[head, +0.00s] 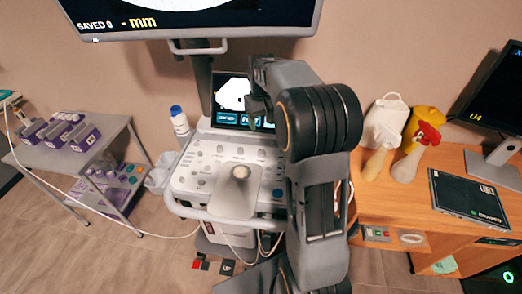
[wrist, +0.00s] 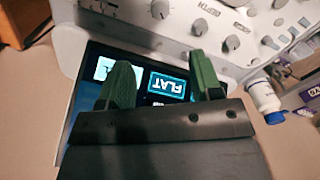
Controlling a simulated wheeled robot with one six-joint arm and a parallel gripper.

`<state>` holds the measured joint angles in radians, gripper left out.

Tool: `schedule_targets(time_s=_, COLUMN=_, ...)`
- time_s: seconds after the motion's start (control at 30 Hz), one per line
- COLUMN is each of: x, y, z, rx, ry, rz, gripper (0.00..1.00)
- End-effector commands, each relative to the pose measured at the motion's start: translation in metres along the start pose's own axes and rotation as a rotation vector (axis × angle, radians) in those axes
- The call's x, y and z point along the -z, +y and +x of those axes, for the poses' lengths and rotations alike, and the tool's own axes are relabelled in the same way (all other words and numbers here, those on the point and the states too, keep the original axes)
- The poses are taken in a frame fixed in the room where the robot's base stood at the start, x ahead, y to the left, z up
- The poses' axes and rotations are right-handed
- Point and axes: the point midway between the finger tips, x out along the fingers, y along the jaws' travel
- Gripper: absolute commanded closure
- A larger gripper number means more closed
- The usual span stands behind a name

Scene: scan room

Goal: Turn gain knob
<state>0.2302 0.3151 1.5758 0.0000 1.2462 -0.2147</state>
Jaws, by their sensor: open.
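The ultrasound console panel (head: 200,180) stands in the middle of the head view, with rows of small knobs and buttons. In the wrist view the panel (wrist: 255,20) is at the top, with several round grey knobs such as one knob (wrist: 200,28) and another knob (wrist: 232,42). I cannot read which knob is the gain knob. My gripper (wrist: 163,78) is open and empty, its two green fingers in front of the console's small screen (wrist: 140,75), apart from the knobs. In the head view my arm hides the right part of the panel.
A large monitor (head: 200,22) hangs above the console. A white bottle (head: 180,122) stands at its left. A grey cart (head: 65,160) with purple boxes is farther left. A wooden desk (head: 385,205) with spray bottles and a tablet (head: 470,195) is at right.

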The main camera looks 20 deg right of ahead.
Motion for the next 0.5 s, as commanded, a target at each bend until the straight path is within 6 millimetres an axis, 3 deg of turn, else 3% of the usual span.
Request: schedule_targets(time_s=0.5, x=-0.002, y=-0.001, z=0.093, rx=0.002, ry=-0.009, rz=-0.009, gripper=0.41)
